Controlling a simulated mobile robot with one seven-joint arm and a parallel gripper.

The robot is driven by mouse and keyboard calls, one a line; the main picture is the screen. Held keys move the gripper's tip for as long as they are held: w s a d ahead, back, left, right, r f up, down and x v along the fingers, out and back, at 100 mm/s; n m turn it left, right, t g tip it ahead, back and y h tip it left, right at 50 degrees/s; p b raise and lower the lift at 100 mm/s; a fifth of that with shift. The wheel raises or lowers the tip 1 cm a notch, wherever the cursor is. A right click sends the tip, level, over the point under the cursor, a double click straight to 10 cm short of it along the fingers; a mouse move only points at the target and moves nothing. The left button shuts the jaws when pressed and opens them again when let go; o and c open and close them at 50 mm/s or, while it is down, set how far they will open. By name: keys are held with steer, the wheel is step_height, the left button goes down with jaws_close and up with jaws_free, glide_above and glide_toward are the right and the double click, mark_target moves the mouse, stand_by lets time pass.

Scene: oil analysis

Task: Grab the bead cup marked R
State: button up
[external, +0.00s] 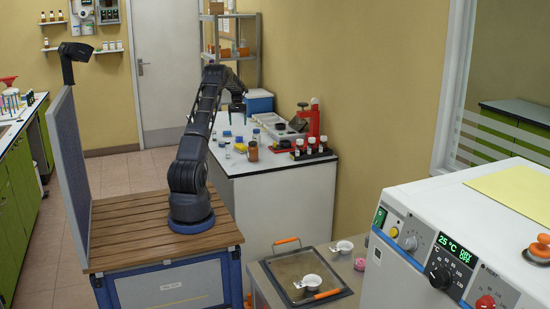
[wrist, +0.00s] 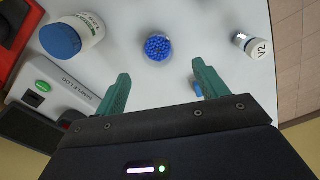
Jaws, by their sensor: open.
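In the wrist view, a small round cup of blue beads (wrist: 158,47) stands on the white bench top (wrist: 130,20). No R mark is readable on it. My gripper (wrist: 161,82) is open and empty. The bead cup lies beyond the fingertips, roughly centred between the two green fingers, and they do not touch it. In the external view my gripper (external: 237,107) hangs over the white bench (external: 270,180), fingers pointing down. The bead cup cannot be made out surely there.
A blue-lidded jar (wrist: 72,38) and a sample-log device (wrist: 50,95) are left of my gripper in the wrist view. A vial marked V2 (wrist: 253,45) stands right. A blue piece is partly hidden by the right finger. Red-labelled bottles (external: 311,146) and a red stand (external: 314,121) crowd the bench's right.

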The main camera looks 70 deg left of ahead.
mark_target(239, 138)
steer(key=f, duration=1)
steer(key=shift+w+f, duration=0.2)
steer(key=c, duration=1.1)
